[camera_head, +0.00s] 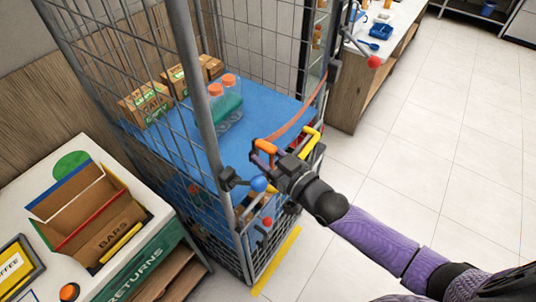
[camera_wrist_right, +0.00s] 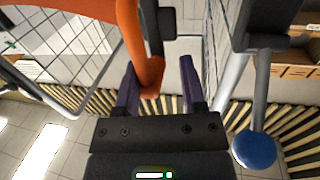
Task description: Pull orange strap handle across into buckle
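The orange strap (camera_head: 300,121) runs from the right post of the wire cage across its open front. Its orange handle (camera_head: 267,146) is at my right gripper (camera_head: 268,158). In the right wrist view the handle (camera_wrist_right: 150,75) comes down between the two purple fingers of the gripper (camera_wrist_right: 158,82). It lies close to the left finger, and a gap shows to the right finger, so the gripper looks open around it. A black fitting (camera_head: 232,180), which seems to be the buckle, is on the near post, left of the gripper. My left gripper is not in view.
A blue ball knob (camera_head: 258,184) sits close below the gripper. The cage's blue shelf (camera_head: 185,125) holds bottles (camera_head: 228,100) and cartons (camera_head: 147,103). A yellow bar (camera_head: 312,139) is right of the gripper. A returns counter (camera_head: 160,232) stands left; floor is clear right.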

